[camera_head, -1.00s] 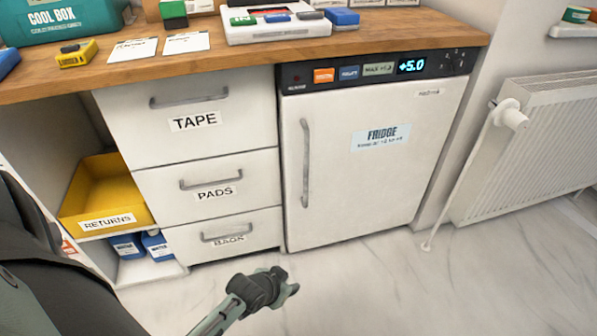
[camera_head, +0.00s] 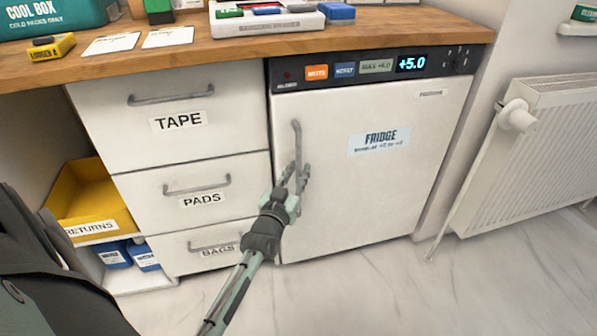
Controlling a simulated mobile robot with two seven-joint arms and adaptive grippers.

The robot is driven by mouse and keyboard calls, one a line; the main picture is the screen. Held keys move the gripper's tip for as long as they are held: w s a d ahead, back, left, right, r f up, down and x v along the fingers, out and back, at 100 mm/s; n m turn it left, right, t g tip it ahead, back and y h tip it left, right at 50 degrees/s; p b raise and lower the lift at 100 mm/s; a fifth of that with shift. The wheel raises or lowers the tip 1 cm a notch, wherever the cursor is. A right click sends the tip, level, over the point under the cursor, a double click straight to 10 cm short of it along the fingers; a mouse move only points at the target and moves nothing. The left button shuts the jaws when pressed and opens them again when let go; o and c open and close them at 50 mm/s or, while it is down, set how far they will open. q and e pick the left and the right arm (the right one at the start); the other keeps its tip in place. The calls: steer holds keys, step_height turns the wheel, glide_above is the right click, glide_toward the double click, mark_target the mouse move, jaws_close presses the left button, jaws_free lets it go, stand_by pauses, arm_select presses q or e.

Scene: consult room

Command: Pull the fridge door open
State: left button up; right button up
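The white fridge door (camera_head: 352,190) is shut under the counter, with a blue FRIDGE label. Its vertical grey handle (camera_head: 297,142) is on the left side of the door. My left gripper (camera_head: 296,178) reaches up from below and is at the lower part of the handle. Its fingers look spread, one on each side of the handle, and they hide the handle's lower end. I cannot tell whether they touch it. My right gripper is not in view.
Drawers labelled TAPE (camera_head: 185,150), PADS (camera_head: 240,198) and BAGS stand shut left of the fridge. A yellow returns bin (camera_head: 85,190) is further left. A radiator (camera_head: 540,150) is at the right. The floor (camera_head: 400,290) before the fridge is clear.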

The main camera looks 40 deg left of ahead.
arm_select(q)
steer(key=shift+w+a, duration=0.1)
steer(key=shift+w, duration=0.25)
jaws_close()
steer(key=shift+s, duration=0.1)
